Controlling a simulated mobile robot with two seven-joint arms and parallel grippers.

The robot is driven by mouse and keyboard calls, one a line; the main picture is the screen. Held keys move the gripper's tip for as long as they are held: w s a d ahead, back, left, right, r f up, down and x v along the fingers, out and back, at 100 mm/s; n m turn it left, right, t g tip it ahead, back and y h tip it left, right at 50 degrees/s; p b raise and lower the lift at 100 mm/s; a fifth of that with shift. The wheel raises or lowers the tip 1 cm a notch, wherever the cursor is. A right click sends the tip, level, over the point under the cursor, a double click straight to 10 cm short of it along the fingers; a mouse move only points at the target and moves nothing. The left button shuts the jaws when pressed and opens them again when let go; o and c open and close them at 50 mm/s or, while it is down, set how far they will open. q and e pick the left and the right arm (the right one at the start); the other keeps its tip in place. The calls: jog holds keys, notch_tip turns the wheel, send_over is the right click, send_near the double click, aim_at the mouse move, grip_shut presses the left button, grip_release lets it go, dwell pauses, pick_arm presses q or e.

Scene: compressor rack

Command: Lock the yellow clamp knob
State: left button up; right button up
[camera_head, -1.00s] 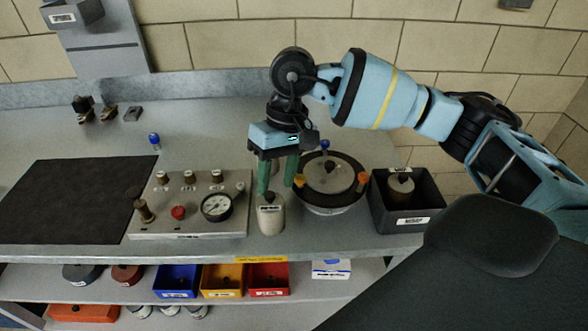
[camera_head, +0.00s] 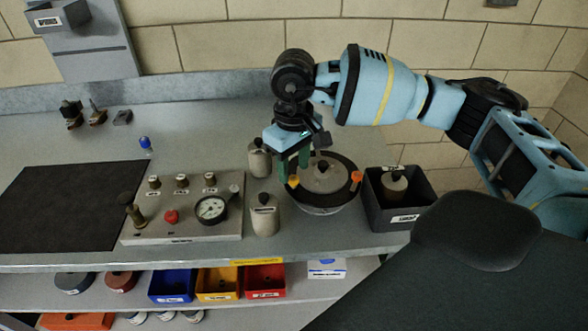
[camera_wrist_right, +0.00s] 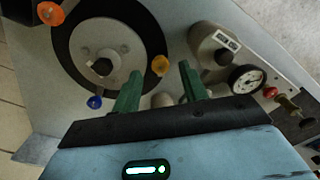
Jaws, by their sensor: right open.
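The yellow clamp knob (camera_head: 293,182) is at the left edge of a round, black-rimmed vessel (camera_head: 345,196). It also shows in the right wrist view (camera_wrist_right: 160,66), just past and between the fingertips. An orange knob (camera_head: 356,176) is on the vessel's right side, and a blue knob (camera_wrist_right: 94,102) shows in the wrist view. My right gripper (camera_head: 293,172) is open, its green fingers pointing down over the yellow knob. Its fingers also show in the wrist view (camera_wrist_right: 160,75), one on each side; contact cannot be told. My left gripper is not in view.
Two grey containers (camera_head: 265,222) (camera_head: 258,161) stand left of the vessel, close to my right gripper. A gauge panel (camera_head: 190,228) is farther left. A dark bin (camera_head: 403,221) stands to the right. A black mat (camera_head: 65,210) lies at the left.

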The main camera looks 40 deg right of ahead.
jog(key=shift+f, duration=0.9)
grip_shut()
